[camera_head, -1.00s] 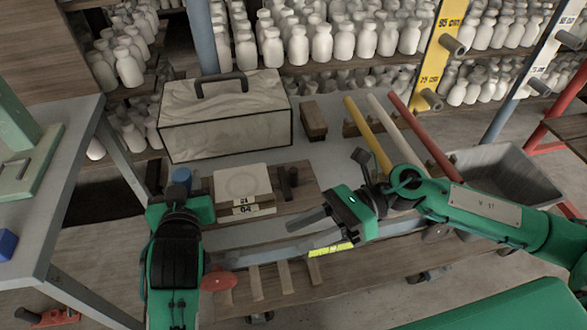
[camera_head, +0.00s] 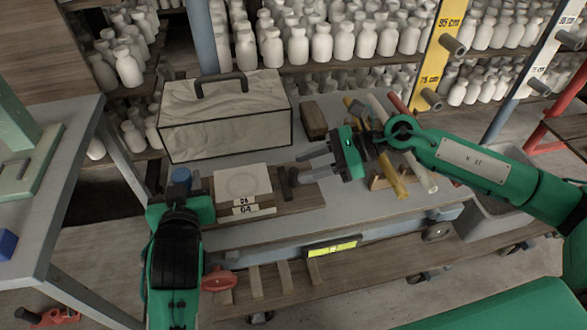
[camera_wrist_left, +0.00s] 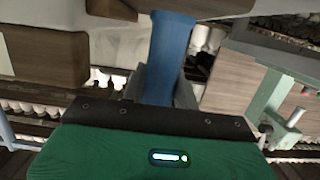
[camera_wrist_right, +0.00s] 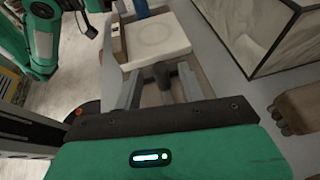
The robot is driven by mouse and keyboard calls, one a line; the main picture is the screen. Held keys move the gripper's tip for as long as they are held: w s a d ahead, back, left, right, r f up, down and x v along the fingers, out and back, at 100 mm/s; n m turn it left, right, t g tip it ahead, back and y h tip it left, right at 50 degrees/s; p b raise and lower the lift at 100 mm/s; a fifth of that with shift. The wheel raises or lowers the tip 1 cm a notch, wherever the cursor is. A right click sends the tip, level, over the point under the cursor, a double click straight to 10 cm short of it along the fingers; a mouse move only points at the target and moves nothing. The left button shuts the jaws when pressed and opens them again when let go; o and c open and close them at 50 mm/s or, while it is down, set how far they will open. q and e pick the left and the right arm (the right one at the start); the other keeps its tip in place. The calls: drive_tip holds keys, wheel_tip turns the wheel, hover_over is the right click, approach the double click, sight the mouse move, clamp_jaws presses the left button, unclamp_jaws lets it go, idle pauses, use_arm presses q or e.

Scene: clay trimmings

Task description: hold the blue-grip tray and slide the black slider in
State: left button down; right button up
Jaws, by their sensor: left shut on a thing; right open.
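The tray (camera_head: 313,196) is a wooden board on the bench, with a blue grip (camera_head: 181,176) at its left end. My left gripper (camera_head: 181,190) is shut on the blue grip, which rises between its fingers in the left wrist view (camera_wrist_left: 170,60). A black slider (camera_head: 288,182) stands on the tray's right part, beside a pale slab with a ring mark (camera_head: 243,183) on a wooden block labelled 04. My right gripper (camera_head: 303,165) is open, its fingers pointing left toward the slider. The right wrist view shows the slider (camera_wrist_right: 156,74) ahead between the fingers, apparently not gripped.
A handled case of white clay (camera_head: 225,125) stands behind the tray. A wooden block (camera_head: 314,120) and yellow, white and red rods (camera_head: 395,180) lie behind and under my right arm. A grey bin (camera_head: 490,220) stands at right. Shelves of white bottles fill the back.

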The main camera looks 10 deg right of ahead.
sight(296, 170)
drive_tip(key=shift+x, duration=1.9)
clamp_jaws()
